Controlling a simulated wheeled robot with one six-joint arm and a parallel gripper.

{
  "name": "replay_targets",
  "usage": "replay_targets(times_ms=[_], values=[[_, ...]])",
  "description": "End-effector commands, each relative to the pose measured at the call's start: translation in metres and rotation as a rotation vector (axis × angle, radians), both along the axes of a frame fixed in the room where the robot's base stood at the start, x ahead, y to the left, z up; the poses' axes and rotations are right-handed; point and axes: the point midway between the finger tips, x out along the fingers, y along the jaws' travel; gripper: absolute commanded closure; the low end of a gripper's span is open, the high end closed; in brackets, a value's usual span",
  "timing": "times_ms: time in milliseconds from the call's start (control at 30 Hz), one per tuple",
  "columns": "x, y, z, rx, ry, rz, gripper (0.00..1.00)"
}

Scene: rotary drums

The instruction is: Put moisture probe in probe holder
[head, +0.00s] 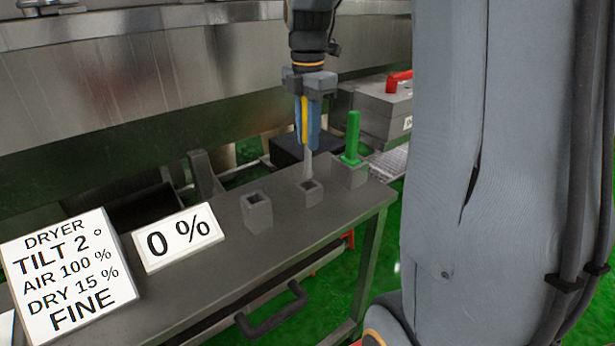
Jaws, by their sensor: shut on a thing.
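My gripper (309,98) is at the top centre, pointing down and shut on the moisture probe (308,164). The tip is right at the square opening of a low grey socket block (310,194) on the bench. I cannot tell whether the tip is inside the opening or just above it. A taller grey block (258,216) with an empty square opening stands to its left. No label shows which block is the probe holder.
A green peg (352,138) stands in a grey block (352,175) to the right. A sign reading 0 % (179,240) and a dryer sign (66,275) are at the left of the bench (322,222). A grey box with a red handle (384,105) is behind. My arm covers the right side.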

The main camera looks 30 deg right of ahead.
Motion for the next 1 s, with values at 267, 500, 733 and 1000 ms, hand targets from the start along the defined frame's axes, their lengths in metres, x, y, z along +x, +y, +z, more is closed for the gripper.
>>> replay_targets(times_ms=[267, 500, 733, 1000], values=[[0.000, 0.000, -0.032, 0.001, 0.002, 0.000, 1.00], [-0.001, 0.000, -0.060, 0.000, 0.003, 0.000, 1.00], [0.000, 0.000, -0.068, 0.000, 0.000, 0.000, 1.00], [0.000, 0.000, -0.071, 0.000, 0.000, 0.000, 0.73]])
